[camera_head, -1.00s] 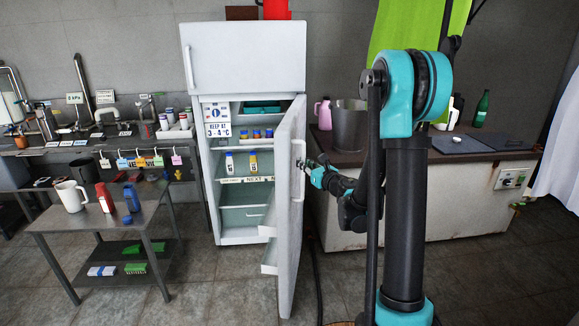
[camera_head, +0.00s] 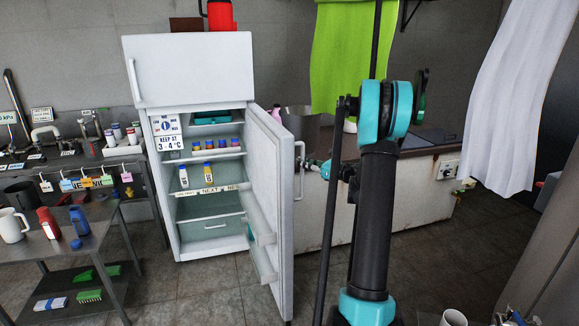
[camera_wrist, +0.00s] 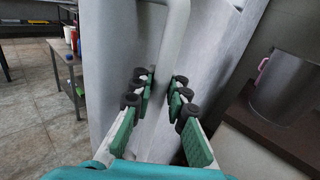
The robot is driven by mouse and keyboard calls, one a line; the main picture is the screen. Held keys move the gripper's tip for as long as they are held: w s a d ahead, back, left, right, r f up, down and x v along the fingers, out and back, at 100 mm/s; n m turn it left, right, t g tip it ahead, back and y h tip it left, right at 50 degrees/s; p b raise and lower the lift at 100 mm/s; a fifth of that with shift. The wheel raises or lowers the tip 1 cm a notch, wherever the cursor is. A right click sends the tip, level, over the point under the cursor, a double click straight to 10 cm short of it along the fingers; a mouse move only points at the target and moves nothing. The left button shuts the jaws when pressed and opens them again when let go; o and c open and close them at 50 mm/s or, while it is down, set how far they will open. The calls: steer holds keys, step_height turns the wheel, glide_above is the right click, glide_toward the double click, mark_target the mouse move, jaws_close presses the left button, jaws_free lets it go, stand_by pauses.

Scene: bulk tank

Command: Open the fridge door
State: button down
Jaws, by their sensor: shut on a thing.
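The white fridge (camera_head: 158,215) stands at the left of centre in the head view, its lower door (camera_head: 284,235) swung wide open with the shelves inside in plain sight. The door's pale vertical handle (camera_head: 299,178) is on its outer face. My gripper (camera_head: 308,166) is at the handle from the right. In the wrist view, my gripper (camera_wrist: 160,82) has its fingers on both sides of the handle (camera_wrist: 177,25), shut on it. The upper freezer door (camera_head: 195,70) is closed.
A counter (camera_head: 335,210) with a grey pot stands behind the open door on the right. A metal table (camera_head: 75,245) with a jug and bottles stands at the left. Bare floor (camera_head: 200,300) lies in front of the fridge.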

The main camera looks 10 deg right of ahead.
steer(key=shift+w+d, duration=0.25)
steer(key=shift+d, duration=0.5)
steer(key=shift+w+d, duration=0.25)
steer(key=shift+d, duration=0.5)
steer(key=shift+w+d, duration=0.25)
steer(key=shift+d, duration=0.5)
steer(key=c, duration=1.5)
jaws_free()
steer(key=v, duration=1.2)
